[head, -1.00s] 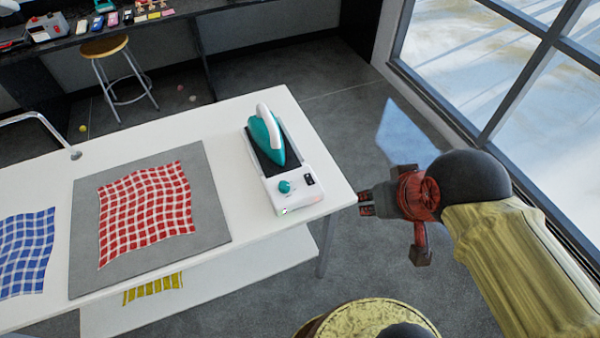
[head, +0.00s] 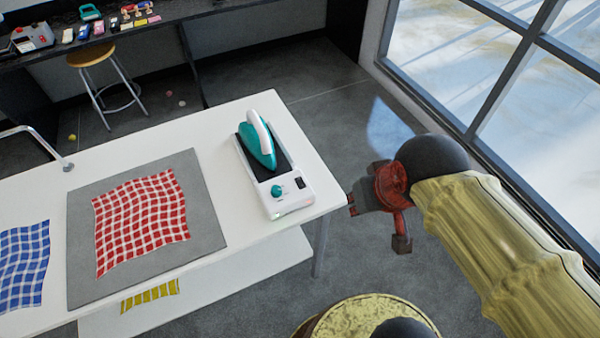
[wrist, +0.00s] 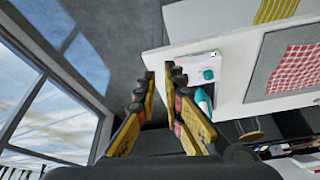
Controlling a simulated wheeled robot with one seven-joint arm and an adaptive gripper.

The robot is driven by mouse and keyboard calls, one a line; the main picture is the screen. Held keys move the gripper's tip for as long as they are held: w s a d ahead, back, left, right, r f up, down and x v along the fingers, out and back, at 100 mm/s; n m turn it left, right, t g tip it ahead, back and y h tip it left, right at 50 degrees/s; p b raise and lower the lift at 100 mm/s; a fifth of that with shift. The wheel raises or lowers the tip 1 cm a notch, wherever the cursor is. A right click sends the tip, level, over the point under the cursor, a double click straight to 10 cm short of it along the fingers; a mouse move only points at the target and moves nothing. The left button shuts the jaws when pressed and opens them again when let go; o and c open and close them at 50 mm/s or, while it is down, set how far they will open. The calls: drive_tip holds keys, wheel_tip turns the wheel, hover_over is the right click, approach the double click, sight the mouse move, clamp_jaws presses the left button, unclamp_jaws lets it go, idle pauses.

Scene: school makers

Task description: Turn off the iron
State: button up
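The teal and white iron (head: 262,145) rests on its stand (head: 286,205) near the right end of the white table. The stand has a teal knob (head: 277,190) and a small black switch (head: 300,182) on its front panel; a small green light shows at its front edge. In the wrist view the knob (wrist: 208,74) and part of the iron (wrist: 203,98) appear right of the fingers. My gripper (head: 352,203) is just off the table's right edge, beside the stand and apart from it. In the wrist view its fingers (wrist: 160,74) are empty with a narrow gap between them.
A grey mat (head: 205,220) with a red checked cloth (head: 140,222) lies left of the stand, and a blue checked cloth (head: 22,265) farther left. A stool (head: 90,52) and a dark bench stand behind. Windows (head: 480,60) are at the right.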

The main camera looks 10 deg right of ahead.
drive_tip(key=w+p, duration=0.1)
drive_tip(key=w+a+n+g+p, duration=0.1)
drive_tip(key=w, duration=0.1)
drive_tip(key=w+a+g+p, duration=0.1)
drive_tip(key=p, duration=0.1)
drive_tip(key=shift+w+a+r+n, duration=0.15)
drive_tip(key=shift+a+r+n, duration=0.05)
drive_tip(key=shift+n, duration=0.1)
clamp_jaws()
drive_tip(key=n+g+p, duration=0.1)
drive_tip(key=n+p, duration=0.4)
drive_tip(key=n, duration=1.4)
hover_over(299, 181)
drive_tip(key=s, duration=0.2)
drive_tip(key=f, duration=0.3)
drive_tip(key=shift+w+d+f, duration=0.1)
drive_tip(key=shift+d+f, duration=0.2)
drive_tip(key=shift+f, duration=0.15)
drive_tip(key=f+b, duration=0.1)
drive_tip(key=f, duration=0.3)
drive_tip(key=w+f, duration=0.1)
drive_tip(key=f, duration=0.3)
drive_tip(key=f+b, duration=0.1)
drive_tip(key=f, duration=0.3)
drive_tip(key=shift+w+a+f+b, duration=0.1)
drive_tip(key=shift+w+a+b, duration=0.1)
drive_tip(key=shift+b, duration=0.15)
drive_tip(key=shift+w+f, duration=0.1)
drive_tip(key=shift+f, duration=0.6)
